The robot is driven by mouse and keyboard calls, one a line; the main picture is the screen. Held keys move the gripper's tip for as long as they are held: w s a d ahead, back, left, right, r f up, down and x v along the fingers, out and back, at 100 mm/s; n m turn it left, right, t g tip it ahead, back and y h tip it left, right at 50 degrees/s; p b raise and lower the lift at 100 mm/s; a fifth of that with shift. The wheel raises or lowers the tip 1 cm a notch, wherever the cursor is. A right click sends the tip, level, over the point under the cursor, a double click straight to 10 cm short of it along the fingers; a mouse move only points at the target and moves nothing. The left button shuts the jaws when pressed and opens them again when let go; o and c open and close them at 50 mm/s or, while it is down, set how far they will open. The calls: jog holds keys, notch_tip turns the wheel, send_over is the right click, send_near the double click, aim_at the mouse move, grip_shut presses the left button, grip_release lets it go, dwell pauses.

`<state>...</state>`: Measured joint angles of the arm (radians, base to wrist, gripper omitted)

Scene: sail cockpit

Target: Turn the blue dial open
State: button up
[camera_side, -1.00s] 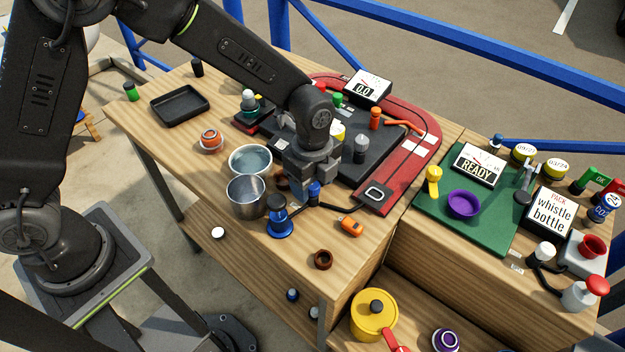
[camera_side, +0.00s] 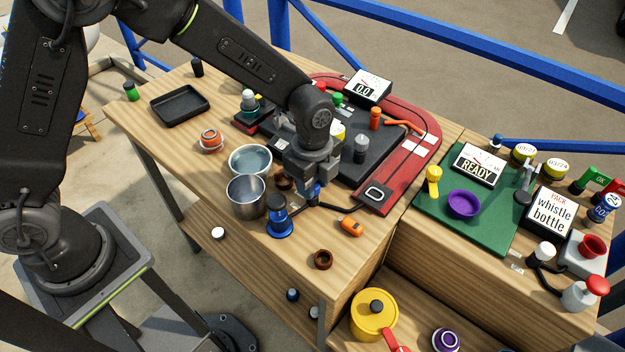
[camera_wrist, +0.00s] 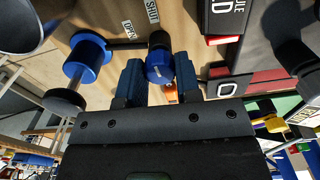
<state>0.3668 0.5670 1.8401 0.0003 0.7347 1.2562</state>
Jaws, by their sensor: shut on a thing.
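The blue dial (camera_wrist: 159,68) has a dark stem and a small white mark. In the wrist view it sits between the two fingers of my gripper (camera_wrist: 158,75), which is shut on it. In the side view the dial (camera_side: 314,194) shows just below my gripper (camera_side: 315,181), partly covered by the fingers. Small OPEN (camera_wrist: 128,29) and SHUT (camera_wrist: 152,11) labels lie on the wood beside it. How far the dial is turned I cannot tell.
A blue stand with a black top (camera_side: 279,217) stands close by on the left. An orange tag (camera_side: 351,226) lies to the right. A red-edged panel (camera_side: 378,193) is beyond, with a meter reading 0.0 (camera_side: 367,88).

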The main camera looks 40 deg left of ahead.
jog(key=n, duration=0.6)
jog(key=shift+n, duration=0.4)
jog(key=n, duration=0.5)
jog(key=shift+n, duration=0.7)
jog(key=o, duration=0.9)
jog(key=shift+r, duration=0.1)
notch_tip(320, 180, up, 14)
jog(key=shift+f, duration=0.15)
